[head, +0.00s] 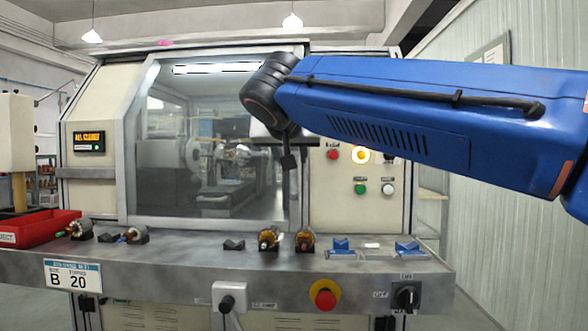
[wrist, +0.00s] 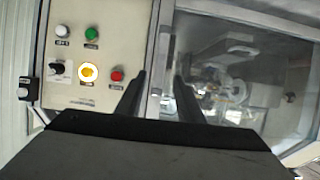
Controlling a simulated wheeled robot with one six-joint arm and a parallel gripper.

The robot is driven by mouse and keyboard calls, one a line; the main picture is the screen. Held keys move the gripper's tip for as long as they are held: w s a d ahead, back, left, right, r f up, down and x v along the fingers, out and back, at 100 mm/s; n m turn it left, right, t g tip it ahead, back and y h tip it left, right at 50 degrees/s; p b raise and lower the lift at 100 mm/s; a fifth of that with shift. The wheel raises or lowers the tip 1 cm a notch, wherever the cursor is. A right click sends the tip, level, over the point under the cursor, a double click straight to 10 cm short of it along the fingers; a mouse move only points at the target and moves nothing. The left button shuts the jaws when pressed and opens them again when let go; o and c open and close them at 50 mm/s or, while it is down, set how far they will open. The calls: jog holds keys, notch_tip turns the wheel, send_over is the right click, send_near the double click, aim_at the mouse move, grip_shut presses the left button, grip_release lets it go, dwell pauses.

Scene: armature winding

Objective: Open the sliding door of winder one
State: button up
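The sliding door (head: 205,218) of the winder is a large glass pane in a grey frame, and it covers the machine's front opening. The door looks closed, and winding machinery shows through the glass. My gripper (head: 288,160) is in front of the door's right edge, at mid-height, partly hidden by my wrist. In the wrist view, which shows the panel upside down, the two dark fingers (wrist: 161,78) are apart, with the door's edge frame (wrist: 163,48) seen between them. I cannot tell whether they touch it.
A button panel (head: 340,190) with a lit yellow button (head: 361,155) is right of the door. A steel shelf (head: 180,262) below carries armatures, blue cradles and a red emergency button (head: 325,294). A red tray (head: 38,228) is at left.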

send_over(294, 193)
jog(key=f, duration=0.3)
jog(key=shift+w+f, duration=0.3)
jog(key=shift+c, duration=0.3)
grip_shut()
